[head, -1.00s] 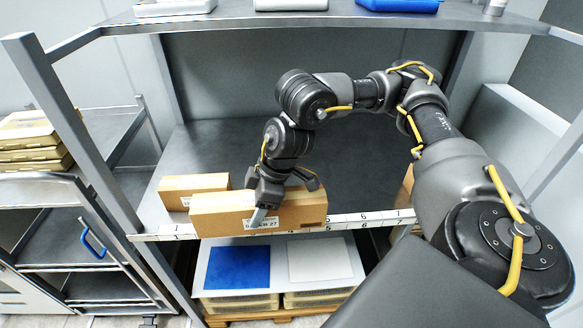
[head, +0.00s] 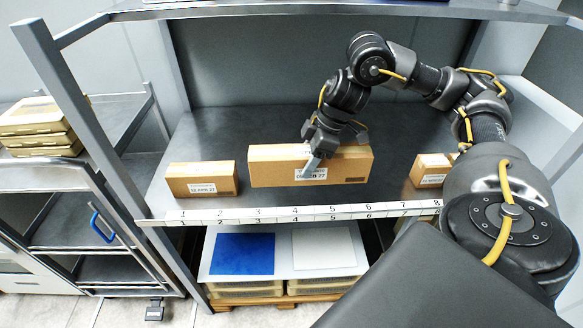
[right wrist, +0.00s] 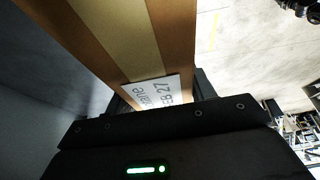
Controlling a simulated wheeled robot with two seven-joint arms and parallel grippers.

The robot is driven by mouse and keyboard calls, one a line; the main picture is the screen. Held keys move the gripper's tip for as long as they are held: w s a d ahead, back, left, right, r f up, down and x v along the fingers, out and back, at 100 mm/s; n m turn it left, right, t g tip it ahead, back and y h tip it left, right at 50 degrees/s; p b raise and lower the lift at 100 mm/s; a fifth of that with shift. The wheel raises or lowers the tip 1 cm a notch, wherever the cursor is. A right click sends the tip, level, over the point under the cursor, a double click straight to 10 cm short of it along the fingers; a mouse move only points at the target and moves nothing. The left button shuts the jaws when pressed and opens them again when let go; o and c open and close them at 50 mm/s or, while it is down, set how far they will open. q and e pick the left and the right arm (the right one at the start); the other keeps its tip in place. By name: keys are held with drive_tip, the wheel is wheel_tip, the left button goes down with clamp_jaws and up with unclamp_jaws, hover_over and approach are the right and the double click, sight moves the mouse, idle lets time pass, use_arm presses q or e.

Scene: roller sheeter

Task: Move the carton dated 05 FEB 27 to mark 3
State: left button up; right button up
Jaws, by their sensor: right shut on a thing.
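A long brown carton (head: 268,172) has a white label partly covered by a gripper finger. The label reads about 05 FEB 27, and "EB 27" shows in the right wrist view, where the carton (right wrist: 130,40) fills the upper middle. My right gripper (head: 334,148) is shut on this carton from above, one finger over its front face. The carton is behind the numbered strip (head: 300,212), roughly behind marks 3 to 6. Whether it touches the shelf I cannot tell. Mark 3 is on the strip, left of its middle. My left gripper is not in view.
A smaller carton (head: 202,188), labelled about 13 APR 27, stands at the left behind marks 1 and 2. Another carton (head: 430,165) stands at the right near marks 7 and 8. The shelf (head: 210,140) behind is bare. An upper shelf (head: 340,10) overhangs.

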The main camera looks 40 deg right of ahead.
drive_tip(key=shift+w+d+f+b, duration=0.1)
drive_tip(key=shift+w+f+b, duration=0.2)
drive_tip(key=shift+w+f, duration=1.1)
drive_tip(key=shift+w+d+f+b, duration=0.15)
drive_tip(key=shift+w+f+b, duration=0.2)
drive_tip(key=shift+w+f, duration=1.1)
drive_tip(key=shift+w+d+f+b, duration=0.1)
drive_tip(key=shift+w+f+b, duration=0.4)
drive_tip(key=shift+f, duration=1.6)
drive_tip(key=shift+w, duration=0.1)
drive_tip(key=o, duration=1.3)
drive_tip(key=shift+f, duration=0.1)
